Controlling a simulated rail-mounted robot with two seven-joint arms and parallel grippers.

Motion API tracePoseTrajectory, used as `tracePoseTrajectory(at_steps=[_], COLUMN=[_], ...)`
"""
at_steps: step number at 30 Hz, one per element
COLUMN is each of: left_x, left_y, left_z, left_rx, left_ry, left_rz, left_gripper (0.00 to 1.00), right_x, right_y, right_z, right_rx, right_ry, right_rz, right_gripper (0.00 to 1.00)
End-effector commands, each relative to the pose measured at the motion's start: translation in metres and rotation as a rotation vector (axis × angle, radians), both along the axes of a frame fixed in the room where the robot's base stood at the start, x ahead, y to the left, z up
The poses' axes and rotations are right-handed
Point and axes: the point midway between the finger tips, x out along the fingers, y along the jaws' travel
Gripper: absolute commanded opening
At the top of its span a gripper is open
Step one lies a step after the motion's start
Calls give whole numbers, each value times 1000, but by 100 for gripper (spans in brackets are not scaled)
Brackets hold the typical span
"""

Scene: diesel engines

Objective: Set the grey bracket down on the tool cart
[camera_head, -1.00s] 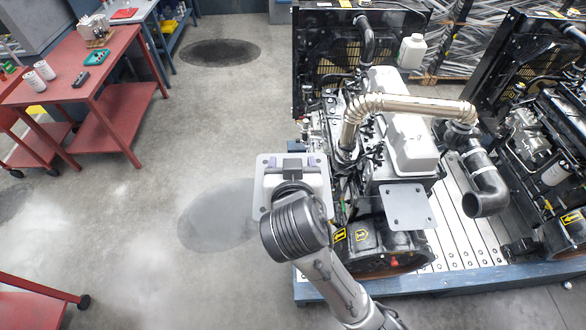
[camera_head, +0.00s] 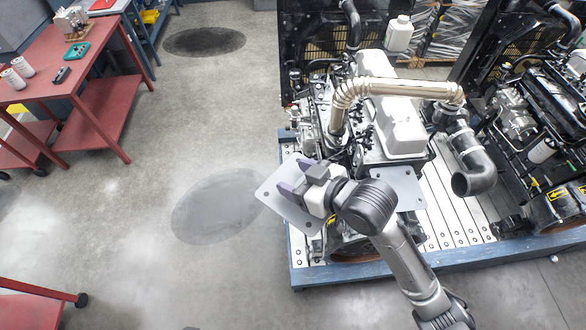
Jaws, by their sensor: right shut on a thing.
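The grey bracket (camera_head: 272,198), a flat plate with holes in its corners, is held off the floor in front of the left side of the near engine. My right gripper (camera_head: 297,178), with purple fingers, is shut on it. The gripper covers the right part of the bracket, which lies tilted in the picture. A red cart (camera_head: 32,303) with a black caster shows partly at the bottom left, well away from the bracket. It may be the tool cart; the rest is cut off. My left gripper is not in view.
A red workbench (camera_head: 92,62) with white cans (camera_head: 15,76) is at upper left. Open floor (camera_head: 150,190) lies between.

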Motion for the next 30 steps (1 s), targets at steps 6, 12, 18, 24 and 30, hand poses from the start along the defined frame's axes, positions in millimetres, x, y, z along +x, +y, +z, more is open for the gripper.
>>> tracePoseTrajectory(at_steps=[6,12,18,24,30], left_x=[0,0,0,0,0], left_y=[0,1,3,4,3], left_z=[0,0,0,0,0], left_rx=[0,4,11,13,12], left_ry=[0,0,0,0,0], left_rz=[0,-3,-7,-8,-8], left_gripper=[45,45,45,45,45], right_x=[-3,-6,-9,-12,-14], right_y=[-7,-13,-17,-20,-22], right_z=[-13,-23,-34,-41,-46], right_rx=[-3,-2,-2,1,1], right_ry=[-1,-1,2,3,0], right_rz=[176,329,469,578,642], right_gripper=[19,19,19,19,19])
